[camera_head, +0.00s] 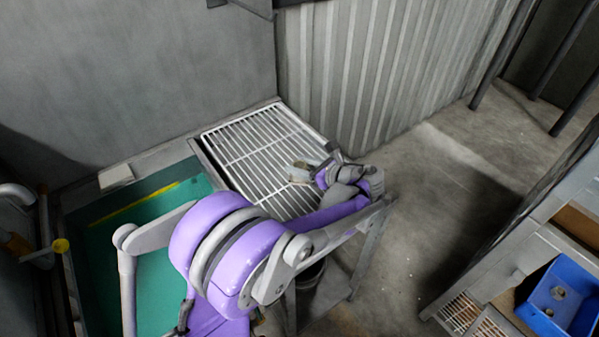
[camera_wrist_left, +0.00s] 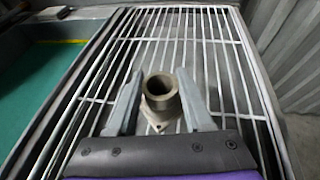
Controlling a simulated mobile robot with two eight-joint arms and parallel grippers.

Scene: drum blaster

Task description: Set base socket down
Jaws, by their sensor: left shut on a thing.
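The base socket (camera_wrist_left: 160,98) shows in the left wrist view as a tan hollow cylinder on a flat flanged foot, upright between my fingers. My left gripper (camera_wrist_left: 162,100) is shut on it, with one grey finger on each side. In the head view the socket (camera_head: 299,172) is a small pale piece at the tip of my left gripper (camera_head: 304,172), over the white wire rack (camera_head: 240,150). The rack bars lie below the socket; I cannot tell whether its foot touches them. My right gripper is not in view.
A teal-bottomed basin (camera_head: 100,235) adjoins the rack on the left, with a yellow strip inside. A corrugated wall (camera_head: 345,75) stands behind the rack. A blue bin (camera_head: 562,298) with small parts sits at the lower right. Most of the rack is bare.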

